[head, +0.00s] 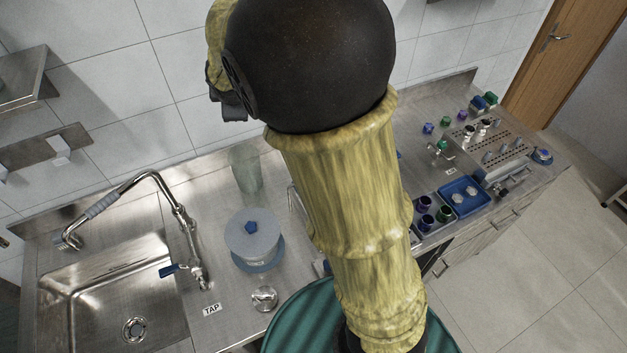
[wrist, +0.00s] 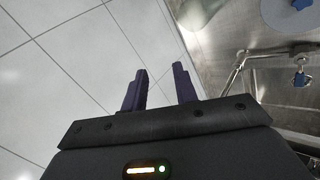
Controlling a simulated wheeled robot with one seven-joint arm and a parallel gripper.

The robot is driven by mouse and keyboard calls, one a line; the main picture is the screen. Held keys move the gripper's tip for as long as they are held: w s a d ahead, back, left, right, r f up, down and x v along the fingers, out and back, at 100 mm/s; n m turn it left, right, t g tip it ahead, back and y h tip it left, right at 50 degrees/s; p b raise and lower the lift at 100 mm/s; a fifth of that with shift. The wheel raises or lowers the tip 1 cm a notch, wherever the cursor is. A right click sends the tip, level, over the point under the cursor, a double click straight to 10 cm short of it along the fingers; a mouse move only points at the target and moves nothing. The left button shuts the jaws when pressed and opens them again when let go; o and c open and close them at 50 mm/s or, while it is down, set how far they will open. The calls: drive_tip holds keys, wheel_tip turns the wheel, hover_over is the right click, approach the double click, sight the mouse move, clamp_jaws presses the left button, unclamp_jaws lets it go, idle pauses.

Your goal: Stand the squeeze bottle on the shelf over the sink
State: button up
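My gripper shows in the wrist view with its two dark purple fingers (wrist: 160,86) apart and nothing between them; tiled wall lies behind. In the head view my arm fills the middle and the gripper's fingers are mostly hidden behind it. The metal shelf (head: 22,88) is at the upper left, cut by the picture edge, on the wall over the sink (head: 110,285). Only a sliver of something greenish shows on it at the edge. I cannot make out the squeeze bottle for certain in either view; my arm hides part of the counter.
A curved tap (head: 135,185) rises beside the sink. A clear greenish cylinder (head: 245,168) stands near the wall, behind a round lidded container (head: 250,235). A perforated rack (head: 495,145), blue tray (head: 463,196) and several small pots crowd the right counter. A lower metal ledge (head: 40,148) is under the shelf.

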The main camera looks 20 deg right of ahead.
drive_tip(key=s+d+f+m+g, duration=0.2)
drive_tip(key=s+d+f+m, duration=0.1)
drive_tip(key=s+m, duration=0.2)
drive_tip(key=s+d+f+m+g, duration=0.1)
drive_tip(key=s+d+f+m, duration=0.2)
drive_tip(key=s, duration=0.7)
drive_tip(key=s+d+f+m+g, duration=0.2)
drive_tip(key=s+d+f+m, duration=0.2)
drive_tip(key=s+m, duration=0.3)
drive_tip(key=shift+s+m+g, duration=0.2)
drive_tip(key=shift+m+g, duration=0.1)
drive_tip(key=shift+d, duration=0.1)
drive_tip(key=s+b+x, duration=0.1)
drive_tip(key=b+x, duration=0.5)
drive_tip(key=b, duration=0.1)
drive_tip(key=shift+f, duration=0.6)
drive_tip(key=shift+s+r, duration=0.1)
drive_tip(key=shift+s, duration=0.05)
drive_tip(key=shift+d, duration=0.1)
